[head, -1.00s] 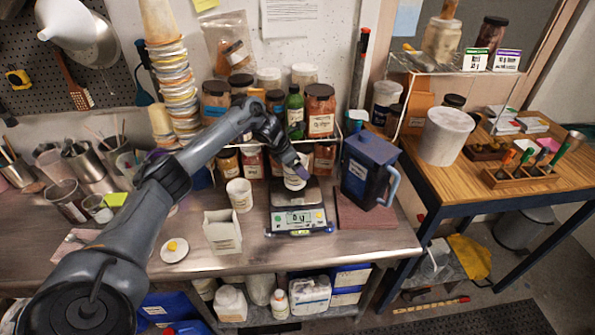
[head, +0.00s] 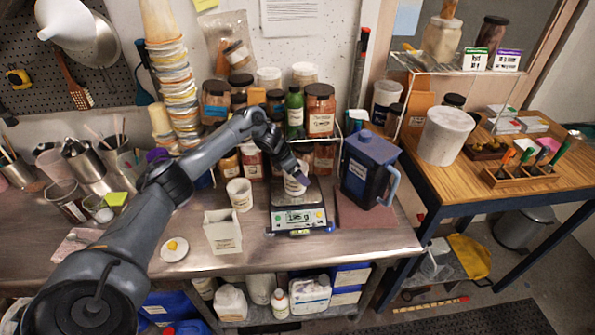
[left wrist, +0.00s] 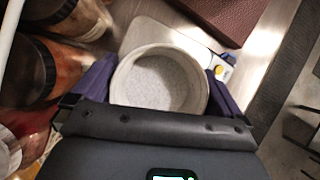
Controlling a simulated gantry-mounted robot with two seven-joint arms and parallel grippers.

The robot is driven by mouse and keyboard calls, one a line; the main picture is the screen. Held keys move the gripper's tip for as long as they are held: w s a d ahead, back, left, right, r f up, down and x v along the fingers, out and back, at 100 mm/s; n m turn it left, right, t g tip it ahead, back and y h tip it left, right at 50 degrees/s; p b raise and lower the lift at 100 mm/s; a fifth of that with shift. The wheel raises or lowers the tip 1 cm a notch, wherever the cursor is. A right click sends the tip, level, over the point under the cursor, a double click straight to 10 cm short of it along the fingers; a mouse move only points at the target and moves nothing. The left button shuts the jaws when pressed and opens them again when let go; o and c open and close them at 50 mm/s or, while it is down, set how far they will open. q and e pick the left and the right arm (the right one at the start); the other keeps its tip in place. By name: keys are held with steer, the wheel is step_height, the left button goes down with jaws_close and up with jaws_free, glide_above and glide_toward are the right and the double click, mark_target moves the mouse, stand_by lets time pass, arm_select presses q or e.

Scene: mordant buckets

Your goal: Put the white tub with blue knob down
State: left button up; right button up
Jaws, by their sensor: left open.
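A small white tub (head: 294,187) with a label stands upright on the scale (head: 297,219), whose display reads about 195 g. In the left wrist view the tub (left wrist: 158,80) is open at the top, with a pale grey-white inside; I see no blue knob on it. My left gripper (head: 300,174) is open around the tub. Its dark purple fingers show on both sides of the tub's rim in the left wrist view; whether they touch the wall I cannot tell. My right gripper is not in view.
A dark blue pitcher (head: 367,168) stands close right of the scale on a brown-red board (head: 362,216). A white cup (head: 239,194) and a square white container (head: 222,231) stand left. A lid with yellow knob (head: 174,249) lies front left. Jars crowd behind.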

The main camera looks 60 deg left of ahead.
arm_select(q)
steer(key=v, duration=1.2)
steer(key=shift+a+r, duration=0.1)
steer(key=shift+r, duration=0.05)
